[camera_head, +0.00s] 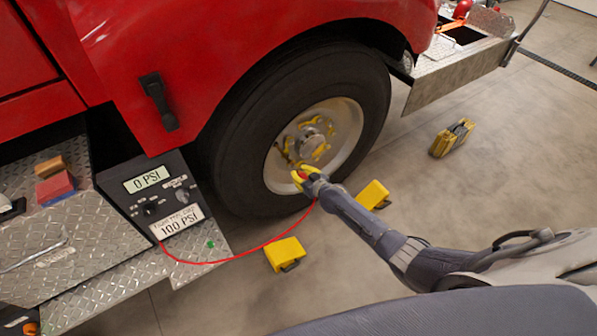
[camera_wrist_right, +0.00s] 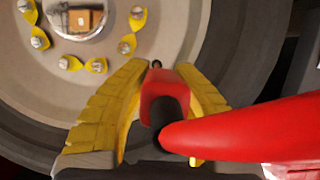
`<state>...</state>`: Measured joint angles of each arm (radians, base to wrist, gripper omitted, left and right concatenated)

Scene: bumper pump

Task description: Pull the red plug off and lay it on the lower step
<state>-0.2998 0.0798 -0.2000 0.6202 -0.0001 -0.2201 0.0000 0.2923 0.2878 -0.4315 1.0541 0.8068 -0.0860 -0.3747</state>
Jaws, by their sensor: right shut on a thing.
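The red plug (camera_wrist_right: 160,88) is between the yellow fingers of my right gripper (camera_wrist_right: 160,105), which is shut on it in front of the wheel. A small dark tip shows at the plug's far end; I cannot tell whether it still joins the wheel's valve. In the head view my right gripper (camera_head: 303,177) is at the lower part of the wheel rim, and the plug is mostly hidden. A red hose (camera_head: 238,257) runs from there to the pump box (camera_head: 158,200). The lower step (camera_head: 130,285) is diamond plate, at lower left. My left gripper is out of view.
The tire (camera_head: 235,170) and red fender stand close behind the gripper. Yellow blocks lie on the floor, one near the step (camera_head: 285,254), one behind my arm (camera_head: 372,194), one farther right (camera_head: 453,137). Red and brown blocks (camera_head: 55,188) sit on the upper step.

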